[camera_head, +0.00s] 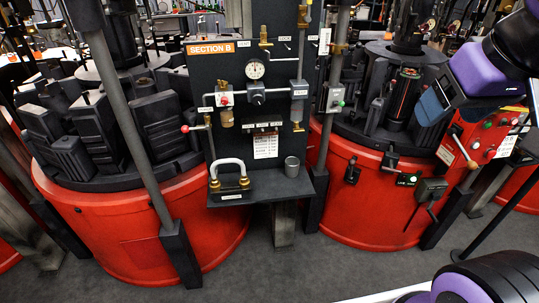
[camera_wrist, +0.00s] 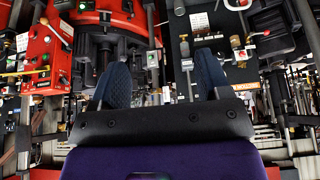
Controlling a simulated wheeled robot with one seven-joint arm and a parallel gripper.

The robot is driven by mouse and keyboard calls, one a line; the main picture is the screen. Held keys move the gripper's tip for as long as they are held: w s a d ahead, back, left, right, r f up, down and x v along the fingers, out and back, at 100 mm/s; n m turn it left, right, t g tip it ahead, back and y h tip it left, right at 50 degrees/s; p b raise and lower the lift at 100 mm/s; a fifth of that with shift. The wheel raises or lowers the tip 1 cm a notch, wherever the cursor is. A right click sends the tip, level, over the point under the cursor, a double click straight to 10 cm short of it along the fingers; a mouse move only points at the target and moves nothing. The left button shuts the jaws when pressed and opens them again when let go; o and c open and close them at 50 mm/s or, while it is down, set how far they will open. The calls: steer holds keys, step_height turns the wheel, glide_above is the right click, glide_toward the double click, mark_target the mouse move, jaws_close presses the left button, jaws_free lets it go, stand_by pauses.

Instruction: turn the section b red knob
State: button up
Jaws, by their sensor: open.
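The Section B panel (camera_head: 272,185) stands upright in the middle of the head view, with an orange "SECTION B" label (camera_head: 211,49). A small red ball knob (camera_head: 185,129) sticks out at its left edge on a short lever. Another small red knob (camera_head: 224,100) sits on the valve fitting below and left of the round gauge (camera_head: 254,69). My gripper (camera_head: 433,108) is at the upper right of the head view, well right of the panel and apart from it. In the wrist view its blue fingers (camera_wrist: 162,76) are spread with nothing between them. The orange label (camera_wrist: 246,86) shows at right there.
Red drum machines (camera_head: 150,235) with black moulds flank the panel. A red control box (camera_head: 486,136) is near my gripper on the right. A grey post (camera_head: 125,120) slants in front of the left drum. Grey floor (camera_head: 290,262) is clear in front.

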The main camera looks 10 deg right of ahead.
mark_target(225, 102)
steer(key=shift+c, duration=1.3)
steer(key=shift+w+a, duration=0.15)
steer(key=shift+w, duration=0.2)
steer(key=shift+c, duration=0.4)
steer(key=w+a+f+t+y, duration=0.1)
steer(key=w+a+t, duration=0.1)
steer(key=w+a, duration=0.55)
steer(key=w+a+f+t+y, duration=0.15)
steer(key=w+a, duration=0.35)
steer(key=w, duration=0.6)
steer(key=w+a+t+y, duration=0.1)
steer(key=w+a+t, duration=0.2)
steer(key=w+a, duration=0.5)
steer(key=w+a+f+m+t+h, duration=0.25)
steer(key=w+a+f, duration=0.3)
steer(key=f, duration=0.35)
steer(key=w+a+f+m+t+h, duration=0.1)
steer(key=w+a+f+m+t, duration=0.4)
steer(key=f, duration=0.4)
steer(key=shift+n+g, duration=0.35)
steer(key=shift+g, duration=0.25)
steer(key=w, duration=0.6)
steer(key=w+a, duration=0.1)
steer(key=w, duration=0.2)
steer(key=shift+w, duration=0.1)
steer(key=shift+c, duration=0.5)
